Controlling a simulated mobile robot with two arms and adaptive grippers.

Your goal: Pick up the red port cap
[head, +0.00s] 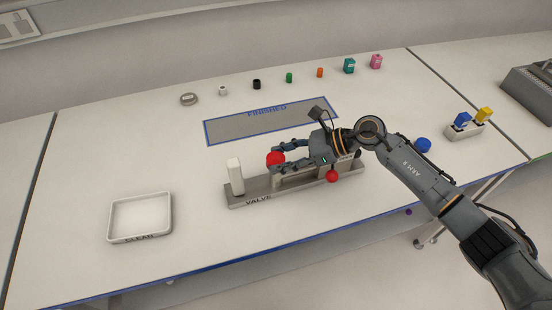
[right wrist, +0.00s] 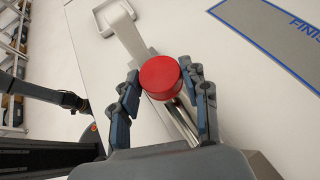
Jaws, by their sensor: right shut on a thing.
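The red port cap (head: 275,159) is a round red disc at the valve fixture. It shows in the right wrist view (right wrist: 161,77) between the fingertips. My right gripper (head: 284,156) reaches in from the right and is shut on the cap. The fingers (right wrist: 163,85) touch its two sides. The valve fixture (head: 262,186) is a grey base marked VALVE, with a white block (head: 236,176) at its left end. I cannot tell whether the cap still touches the port behind it.
A white tray marked CLEAN (head: 140,217) stands at the left. A grey FINISHED mat (head: 240,128) lies behind the fixture. A red ball-shaped knob (head: 332,176) is at the fixture's front. Several small coloured parts line the back. A blue round part (head: 423,145) lies at the right.

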